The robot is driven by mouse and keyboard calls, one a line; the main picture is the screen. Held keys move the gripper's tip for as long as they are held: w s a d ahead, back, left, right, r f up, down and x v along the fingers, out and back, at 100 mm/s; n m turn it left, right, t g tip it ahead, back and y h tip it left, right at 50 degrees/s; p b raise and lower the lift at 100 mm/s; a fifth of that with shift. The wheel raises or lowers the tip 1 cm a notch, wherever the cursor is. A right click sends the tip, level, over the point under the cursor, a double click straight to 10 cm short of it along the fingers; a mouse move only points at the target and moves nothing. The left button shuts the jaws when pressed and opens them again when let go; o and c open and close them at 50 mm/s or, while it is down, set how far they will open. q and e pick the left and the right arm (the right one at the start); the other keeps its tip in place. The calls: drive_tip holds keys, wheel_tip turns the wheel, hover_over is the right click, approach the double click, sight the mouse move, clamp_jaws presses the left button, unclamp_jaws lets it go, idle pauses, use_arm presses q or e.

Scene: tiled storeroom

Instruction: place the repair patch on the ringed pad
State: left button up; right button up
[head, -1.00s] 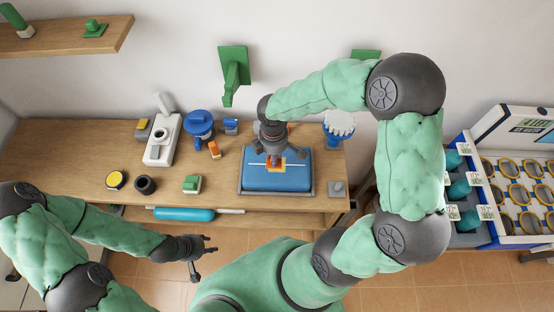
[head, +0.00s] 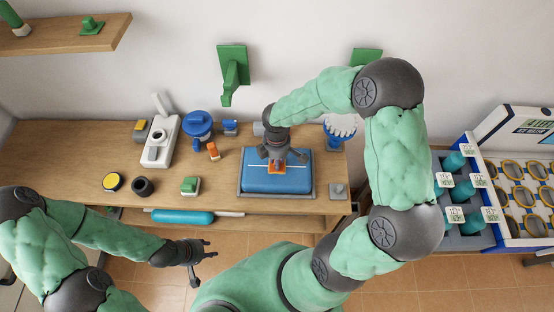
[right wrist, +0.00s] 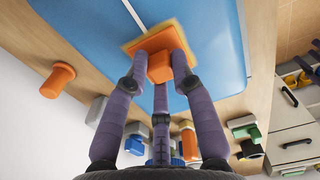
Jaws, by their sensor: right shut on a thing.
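The repair patch (head: 277,171) is an orange square with a raised orange grip block. In the right wrist view, its plate (right wrist: 135,44) has a yellowish edge. My right gripper (head: 276,160) is shut on the block and holds the patch over the blue cushion (head: 252,183) in a grey tray. A thin white line crosses the cushion on both sides of the patch. I cannot tell whether the patch touches the cushion. No ring shows on the cushion; the patch and fingers hide part of it. My left gripper (head: 205,250) is open and empty, in front of the bench.
The wooden bench (head: 80,150) holds a white device (head: 160,142), a blue-lidded pot (head: 197,124), a small orange part (head: 213,150), a green block (head: 189,186) and a dark cup (head: 143,187). A grey block (head: 338,191) stands right of the tray.

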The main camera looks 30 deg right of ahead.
drive_tip(key=o, duration=0.9)
drive_tip(key=shift+o, duration=0.2)
drive_tip(key=shift+r, duration=0.4)
wheel_tip(320, 180, up, 11)
drive_tip(key=p, duration=0.3)
drive_tip(key=shift+r+p, duration=0.2)
drive_tip(key=shift+p, duration=0.15)
